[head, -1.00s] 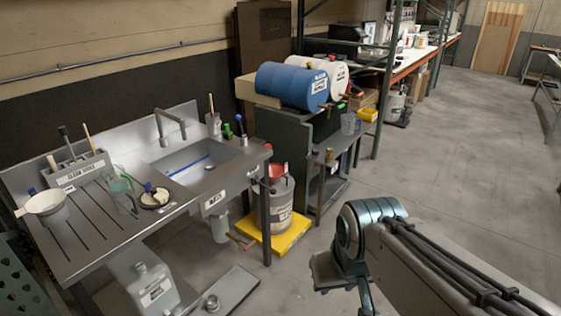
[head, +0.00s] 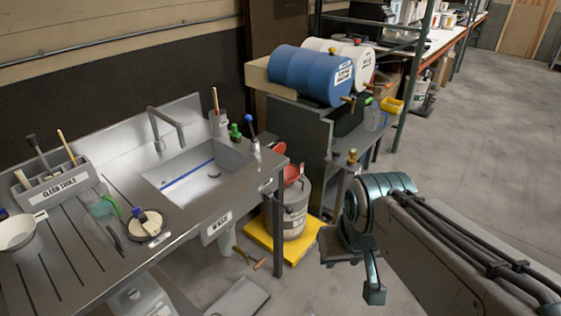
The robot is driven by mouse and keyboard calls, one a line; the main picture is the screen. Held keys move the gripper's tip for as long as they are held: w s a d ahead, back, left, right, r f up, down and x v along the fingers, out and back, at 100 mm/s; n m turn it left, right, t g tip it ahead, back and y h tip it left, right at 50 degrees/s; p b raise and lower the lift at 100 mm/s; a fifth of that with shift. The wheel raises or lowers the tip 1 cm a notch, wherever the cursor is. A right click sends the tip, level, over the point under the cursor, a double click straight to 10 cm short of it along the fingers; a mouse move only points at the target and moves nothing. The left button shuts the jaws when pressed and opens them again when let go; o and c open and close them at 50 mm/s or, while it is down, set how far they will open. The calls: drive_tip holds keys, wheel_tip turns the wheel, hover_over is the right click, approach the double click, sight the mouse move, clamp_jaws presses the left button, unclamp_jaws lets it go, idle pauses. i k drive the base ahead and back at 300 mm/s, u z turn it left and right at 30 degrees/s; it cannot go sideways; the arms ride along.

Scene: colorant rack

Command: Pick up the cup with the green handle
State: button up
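The cup with the green handle (head: 101,207) is a clear, pale green-tinted cup on the ribbed steel drainboard, left of the sink. My gripper (head: 367,280) is at the end of my arm at the lower right, over the floor and well away from the cup. It is seen partly from behind, and its finger gap does not show clearly.
A white bowl (head: 15,232) and a round dish with a blue-handled tool (head: 149,224) flank the cup. A tool holder (head: 58,186) stands behind. Floor is clear at right.

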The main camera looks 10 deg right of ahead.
sight(96, 194)
drive_tip(key=u, duration=1.4)
drive_tip(key=i, duration=1.25)
drive_tip(key=u, duration=0.1)
